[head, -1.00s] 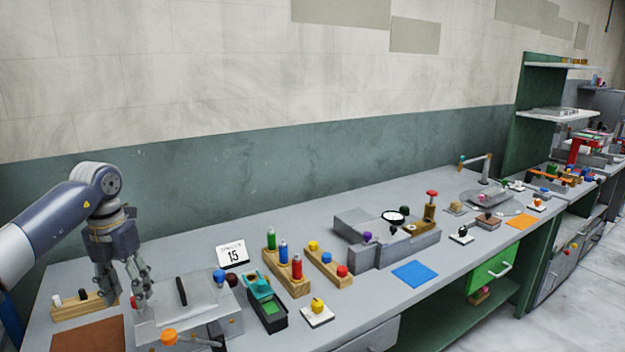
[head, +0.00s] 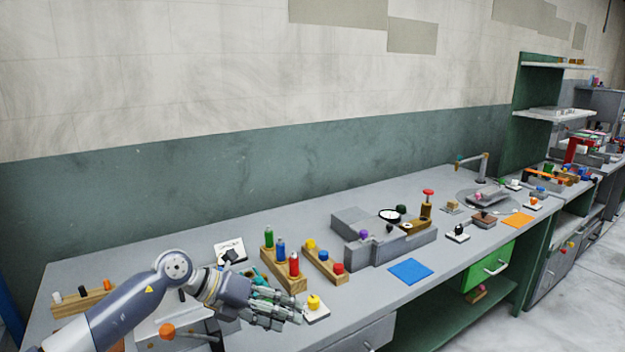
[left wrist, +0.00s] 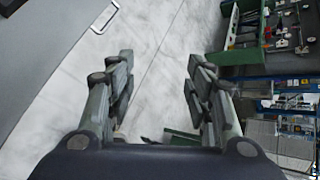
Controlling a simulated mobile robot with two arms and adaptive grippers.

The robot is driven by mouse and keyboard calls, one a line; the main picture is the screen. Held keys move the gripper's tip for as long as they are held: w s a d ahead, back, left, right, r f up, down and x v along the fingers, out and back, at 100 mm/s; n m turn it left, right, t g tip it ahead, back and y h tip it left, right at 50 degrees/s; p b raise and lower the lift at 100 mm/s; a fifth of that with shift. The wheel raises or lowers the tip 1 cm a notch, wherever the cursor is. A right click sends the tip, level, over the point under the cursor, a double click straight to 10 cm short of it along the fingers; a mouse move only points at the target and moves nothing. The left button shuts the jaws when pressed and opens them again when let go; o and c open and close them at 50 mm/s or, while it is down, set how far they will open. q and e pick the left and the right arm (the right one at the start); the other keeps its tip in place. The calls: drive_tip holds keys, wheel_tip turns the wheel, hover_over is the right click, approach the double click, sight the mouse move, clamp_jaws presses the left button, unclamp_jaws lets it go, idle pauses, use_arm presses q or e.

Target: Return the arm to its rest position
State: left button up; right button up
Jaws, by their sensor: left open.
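My left arm comes in from the lower left in the head view and reaches across the front of the bench (head: 400,300). My left gripper (head: 285,308) hangs over the front part of the bench, beside the small white base with a yellow knob (head: 314,302). In the left wrist view the left gripper (left wrist: 160,75) has its two fingers wide apart, with nothing between them but pale floor behind. My right gripper is in neither view.
A wooden rack with coloured cylinders (head: 294,281) stands behind the gripper.

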use_arm(q)
drive_tip(key=s+d+r+n+t+h, duration=0.3)
drive_tip(key=d+r+n+t+h, duration=0.45)
drive_tip(key=r+n+t, duration=0.2)
drive_tip(key=a+f+n+t+y, duration=0.3)
drive_tip(key=a+n+y, duration=0.35)
drive_tip(key=n, duration=0.25)
drive_tip(key=a+f+n+t+y, duration=0.45)
drive_tip(key=n+y, duration=0.25)
drive_tip(key=n, duration=0.2)
drive_tip(key=s+a+f+n+g+y, duration=0.6)
drive_tip(key=s+a+f, duration=0.25)
drive_tip(key=f, duration=0.35)
drive_tip(key=s+a+f+n+g+h, duration=0.15)
drive_tip(key=s+f+g, duration=0.35)
drive_tip(key=s, duration=0.7)
drive_tip(key=s+a+f+n+g, duration=0.15)
drive_tip(key=s+f+g, duration=0.4)
drive_tip(key=s, duration=0.65)
wheel_tip(320, 180, down, 25)
drive_tip(key=d, duration=0.1)
drive_tip(key=s+a+f+g, duration=0.2)
drive_tip(key=s+a+f, duration=0.1)
drive_tip(key=s+f, duration=1.4)
drive_tip(key=shift+s+f, duration=0.35)
drive_tip(key=shift+s, duration=0.25)
